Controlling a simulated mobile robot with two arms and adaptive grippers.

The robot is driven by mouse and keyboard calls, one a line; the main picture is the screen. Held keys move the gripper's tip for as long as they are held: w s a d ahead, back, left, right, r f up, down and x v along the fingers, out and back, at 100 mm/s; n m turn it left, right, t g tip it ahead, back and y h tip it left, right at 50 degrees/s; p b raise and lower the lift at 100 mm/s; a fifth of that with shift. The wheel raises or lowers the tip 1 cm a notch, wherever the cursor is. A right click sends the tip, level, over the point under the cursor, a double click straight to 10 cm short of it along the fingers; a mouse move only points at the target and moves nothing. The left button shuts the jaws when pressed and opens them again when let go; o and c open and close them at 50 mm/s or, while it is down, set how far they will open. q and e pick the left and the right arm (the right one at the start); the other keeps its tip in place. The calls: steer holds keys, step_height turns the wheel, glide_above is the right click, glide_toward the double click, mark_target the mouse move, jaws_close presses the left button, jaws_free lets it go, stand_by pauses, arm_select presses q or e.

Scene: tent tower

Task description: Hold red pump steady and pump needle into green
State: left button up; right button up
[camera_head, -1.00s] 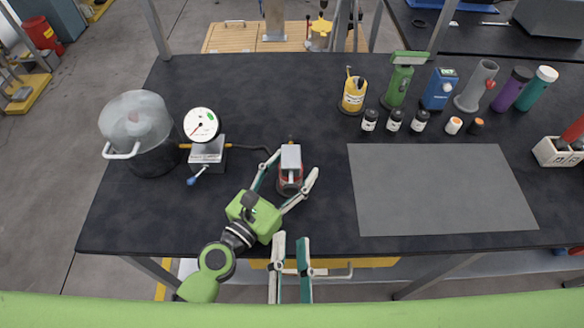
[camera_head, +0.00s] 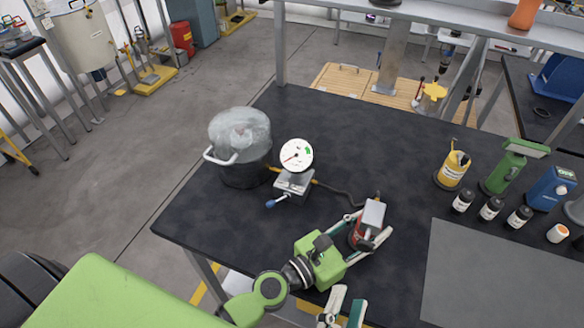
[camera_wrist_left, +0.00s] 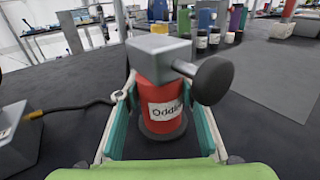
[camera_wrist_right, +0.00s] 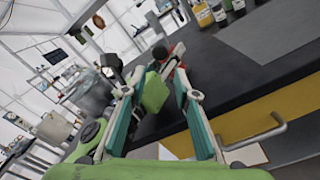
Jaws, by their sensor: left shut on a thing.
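The red pump (camera_head: 358,238) stands upright near the table's front edge, with a grey block on top. In the left wrist view the red pump (camera_wrist_left: 160,103) shows a white label and a black knob (camera_wrist_left: 212,80) sticking out of its grey top. My left gripper (camera_head: 369,226) is shut around the pump's body, one finger on each side. The round white gauge (camera_head: 297,155) stands on a grey box left of the pump. Its red needle points lower left; the green patch is at upper right. My right gripper (camera_head: 349,296) is open and empty in front of the table edge.
A lidded clear-topped pot (camera_head: 240,150) stands left of the gauge. A dark hose (camera_head: 340,193) runs from the gauge box to the pump. A grey mat (camera_head: 500,270), small bottles (camera_head: 490,208) and a green device (camera_head: 505,170) are to the right. The table's front left is clear.

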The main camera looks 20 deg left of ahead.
jaws_close()
steer(key=d+r+n+t+y, duration=0.2)
steer(key=r+n+y, duration=0.15)
steer(key=n, duration=0.85)
steer(key=w+d+r+n+t+y, duration=0.15)
steer(key=r+n, duration=0.25)
steer(key=n, duration=0.7)
steer(key=d+r+n+t+y, duration=0.2)
steer(key=d+r+n+y, duration=0.15)
steer(key=n, duration=0.85)
steer(key=s+d+f+n+g+y, duration=0.1)
steer(key=f+n+g, duration=0.4)
steer(key=n, duration=1.2)
steer(key=s+d+f+n+g+y, duration=0.1)
steer(key=f+n+g, duration=0.4)
steer(key=n, duration=1.3)
steer(key=shift+s+f+n+g+y, duration=0.4)
steer(key=shift+s+y, duration=0.4)
steer(key=shift+y, duration=0.35)
